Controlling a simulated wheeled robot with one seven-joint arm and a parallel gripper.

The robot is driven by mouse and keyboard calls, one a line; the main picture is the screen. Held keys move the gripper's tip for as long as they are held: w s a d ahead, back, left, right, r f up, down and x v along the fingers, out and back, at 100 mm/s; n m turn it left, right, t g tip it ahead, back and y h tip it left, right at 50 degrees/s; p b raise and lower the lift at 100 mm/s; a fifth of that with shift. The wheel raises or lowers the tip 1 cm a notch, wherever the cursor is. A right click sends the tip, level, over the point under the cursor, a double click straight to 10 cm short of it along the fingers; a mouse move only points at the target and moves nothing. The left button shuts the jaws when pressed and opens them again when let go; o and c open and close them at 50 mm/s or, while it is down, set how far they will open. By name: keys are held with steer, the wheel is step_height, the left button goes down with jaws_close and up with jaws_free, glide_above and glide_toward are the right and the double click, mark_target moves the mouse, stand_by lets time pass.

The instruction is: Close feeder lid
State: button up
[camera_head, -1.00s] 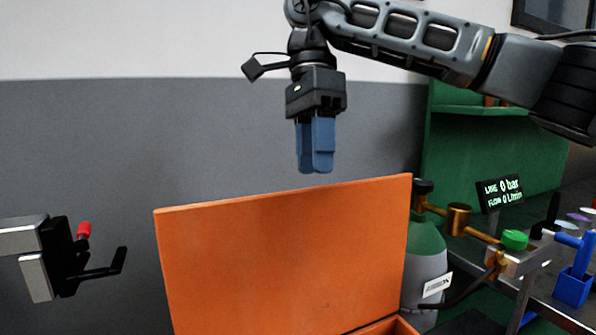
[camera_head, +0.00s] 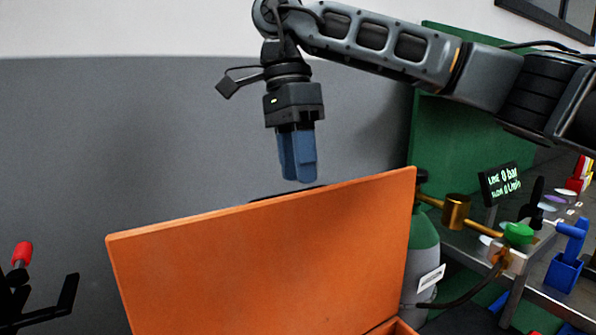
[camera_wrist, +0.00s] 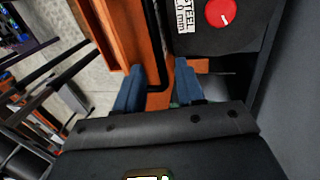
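The feeder lid (camera_head: 270,260) is a flat orange panel standing raised, tilted open, in the lower middle of the head view. A small part of the orange feeder body (camera_head: 398,328) shows below its right corner. My gripper (camera_head: 298,180) points down with two blue fingers, just above the lid's top edge in the picture and apparently on its far side. In the wrist view my gripper (camera_wrist: 160,68) shows a clear gap between its fingers and nothing held. An orange panel (camera_wrist: 115,35) lies beyond the left finger there; I cannot tell which feeder part it is.
A green-and-grey gas cylinder (camera_head: 424,262) stands right of the lid, with a brass fitting (camera_head: 456,208) and a display (camera_head: 499,183). A black fixture with a red knob (camera_head: 22,254) is at left. A black box with a red dial (camera_wrist: 220,13) shows in the wrist view.

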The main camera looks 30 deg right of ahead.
steer(key=shift+x, duration=0.95)
steer(key=shift+c, duration=0.2)
jaws_close()
steer(key=shift+r, duration=0.1)
